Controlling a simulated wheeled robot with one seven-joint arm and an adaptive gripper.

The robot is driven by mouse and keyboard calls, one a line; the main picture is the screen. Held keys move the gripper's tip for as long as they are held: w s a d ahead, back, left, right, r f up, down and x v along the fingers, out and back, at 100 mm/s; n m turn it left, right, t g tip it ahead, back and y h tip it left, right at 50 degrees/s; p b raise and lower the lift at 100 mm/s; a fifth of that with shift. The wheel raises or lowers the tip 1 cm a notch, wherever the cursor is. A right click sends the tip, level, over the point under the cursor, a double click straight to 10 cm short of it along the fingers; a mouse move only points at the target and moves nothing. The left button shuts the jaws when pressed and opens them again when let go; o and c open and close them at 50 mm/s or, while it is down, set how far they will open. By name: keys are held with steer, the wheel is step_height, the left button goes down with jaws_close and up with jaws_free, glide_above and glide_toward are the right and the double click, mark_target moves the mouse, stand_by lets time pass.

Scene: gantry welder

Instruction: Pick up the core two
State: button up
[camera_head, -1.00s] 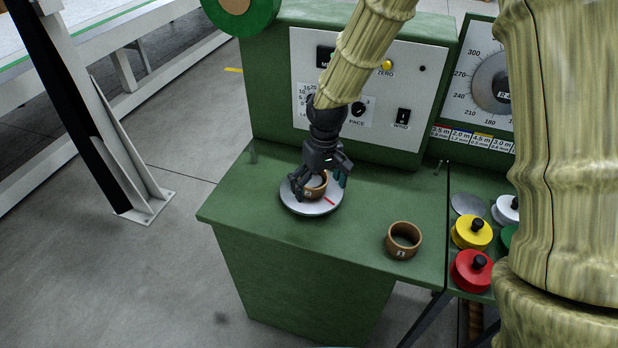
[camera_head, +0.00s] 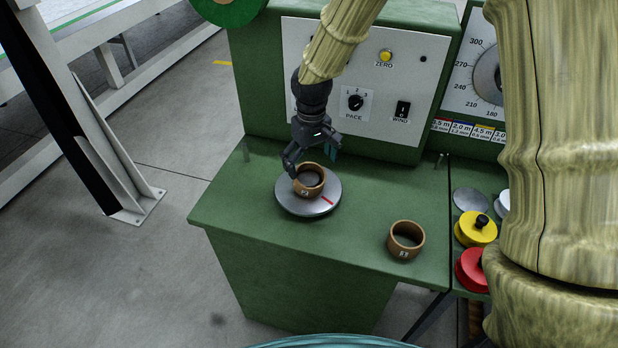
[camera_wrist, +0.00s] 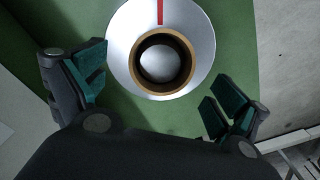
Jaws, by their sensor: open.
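A brown ring-shaped core (camera_head: 308,181) with a small white number tag sits on a round silver plate (camera_head: 323,208) with a red mark. The tag is too small to read surely. A second brown core (camera_head: 406,240), also tagged, stands apart on the green bench to the right. My gripper (camera_head: 311,158) is open and empty, just behind and above the core on the plate. In the wrist view the core (camera_wrist: 187,66) lies beyond the spread fingers, with the plate showing through its hole. The fingers do not appear to grip it.
The green bench top (camera_head: 240,205) is clear left of the plate. A control panel (camera_head: 370,100) rises behind. A yellow spool (camera_head: 476,231) and a red spool (camera_head: 471,270) stand at the right. A dark-and-white post (camera_head: 75,120) stands at the left.

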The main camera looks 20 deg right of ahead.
mark_target(309, 179)
steer(key=shift+w+a+f+p, duration=0.15)
steer(key=shift+f+p, duration=0.95)
steer(key=shift+f, duration=0.4)
steer(key=shift+f+p, duration=0.3)
steer(key=shift+f, duration=0.85)
steer(key=shift+c, duration=0.5)
steer(key=c, duration=1.1)
